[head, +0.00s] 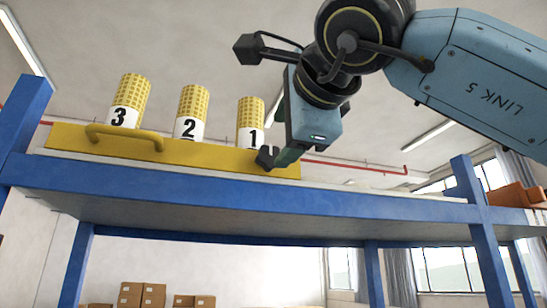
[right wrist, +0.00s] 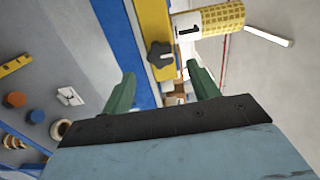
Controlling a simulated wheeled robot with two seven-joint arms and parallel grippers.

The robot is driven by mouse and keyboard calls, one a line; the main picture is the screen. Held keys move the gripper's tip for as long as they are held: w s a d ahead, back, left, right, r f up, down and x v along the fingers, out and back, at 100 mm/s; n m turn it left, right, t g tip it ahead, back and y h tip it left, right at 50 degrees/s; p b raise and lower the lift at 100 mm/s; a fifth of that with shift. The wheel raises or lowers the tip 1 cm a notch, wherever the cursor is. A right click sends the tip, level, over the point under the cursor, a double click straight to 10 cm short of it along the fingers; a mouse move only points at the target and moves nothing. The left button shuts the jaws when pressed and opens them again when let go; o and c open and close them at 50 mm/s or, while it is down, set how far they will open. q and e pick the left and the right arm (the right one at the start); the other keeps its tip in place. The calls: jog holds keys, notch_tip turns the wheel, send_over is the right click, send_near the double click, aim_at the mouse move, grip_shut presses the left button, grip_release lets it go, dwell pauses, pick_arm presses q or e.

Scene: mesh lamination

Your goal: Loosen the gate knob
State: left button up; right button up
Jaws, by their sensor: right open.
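The gate knob is a dark lobed knob (head: 266,157) on the front face of the yellow gate bar (head: 205,152), near the bar's right end. In the right wrist view the knob (right wrist: 160,55) lies just ahead of the fingertips, roughly between their lines. My right gripper (head: 284,158) is open, with its green fingers close to the knob in the head view. In the right wrist view the gripper (right wrist: 163,82) has a wide empty gap, and no contact with the knob shows. My left gripper is not in view.
Yellow mesh rolls labelled 3 (head: 127,103), 2 (head: 191,113) and 1 (head: 251,122) stand behind the gate on the blue-framed shelf (head: 230,193). A yellow handle (head: 125,136) sticks out from the gate's left part. Cardboard boxes (head: 140,295) are in the background.

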jog(key=b+v, duration=0.1)
jog(key=v, duration=0.4)
jog(key=shift+s+d, duration=0.15)
jog(key=shift+s, duration=0.2)
